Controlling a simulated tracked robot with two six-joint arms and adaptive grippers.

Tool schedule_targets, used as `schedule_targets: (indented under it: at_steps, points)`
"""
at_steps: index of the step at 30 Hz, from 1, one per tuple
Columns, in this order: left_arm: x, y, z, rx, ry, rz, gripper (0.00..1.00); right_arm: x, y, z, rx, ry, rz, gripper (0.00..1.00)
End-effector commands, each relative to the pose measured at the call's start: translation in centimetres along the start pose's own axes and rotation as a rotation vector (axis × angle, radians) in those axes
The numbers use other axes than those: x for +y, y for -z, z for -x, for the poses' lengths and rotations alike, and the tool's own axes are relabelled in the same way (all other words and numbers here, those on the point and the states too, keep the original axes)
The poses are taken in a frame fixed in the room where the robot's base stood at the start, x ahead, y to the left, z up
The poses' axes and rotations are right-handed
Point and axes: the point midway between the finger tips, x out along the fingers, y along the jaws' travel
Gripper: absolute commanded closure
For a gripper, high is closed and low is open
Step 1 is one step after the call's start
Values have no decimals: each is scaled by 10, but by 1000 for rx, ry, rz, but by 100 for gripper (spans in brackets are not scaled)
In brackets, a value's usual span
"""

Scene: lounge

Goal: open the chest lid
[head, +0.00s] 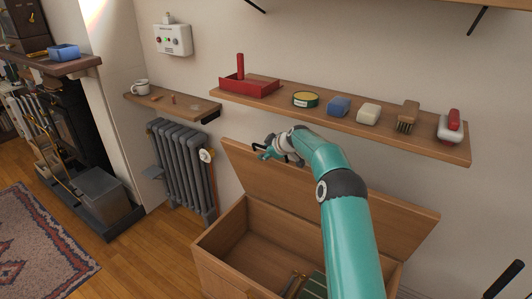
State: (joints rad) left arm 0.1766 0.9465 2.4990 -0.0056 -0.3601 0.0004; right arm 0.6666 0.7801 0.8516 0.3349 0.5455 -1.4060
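The wooden chest (222,248) stands on the floor against the wall, and I see down into it. Its lid (385,208) is raised and tilted back toward the wall, so the chest is open. My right arm reaches across the front of the lid. My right gripper (266,153) is at the lid's upper edge, toward its left end. It is small and partly turned away, so I cannot tell whether its fingers are shut or touch the lid. My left gripper is not in view.
Above the lid, a wall shelf (340,124) holds a red tray (249,86), a round tin (305,99), a brush (407,117) and other items. A smaller shelf (187,108) with a mug (140,87) and a grey radiator (182,165) are left. Open floor lies left of the chest.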

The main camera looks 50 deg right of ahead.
Motion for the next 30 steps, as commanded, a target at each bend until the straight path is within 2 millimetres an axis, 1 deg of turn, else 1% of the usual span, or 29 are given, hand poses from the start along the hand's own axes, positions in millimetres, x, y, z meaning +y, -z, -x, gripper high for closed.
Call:
schedule_targets:
  at_steps: [7,11,16,24,27,30]
  points:
    - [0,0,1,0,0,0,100,1,-2,3,-2,-1,-1,63]
    - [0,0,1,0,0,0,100,2,-2,12,-2,-2,0,63]
    - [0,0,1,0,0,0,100,2,-2,35,-2,-2,-1,63]
    - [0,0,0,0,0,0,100,2,-2,90,-1,-4,-2,63]
    - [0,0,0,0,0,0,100,2,-2,104,-2,-3,-1,63]
    - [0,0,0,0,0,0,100,1,-2,114,-2,-2,-1,63]
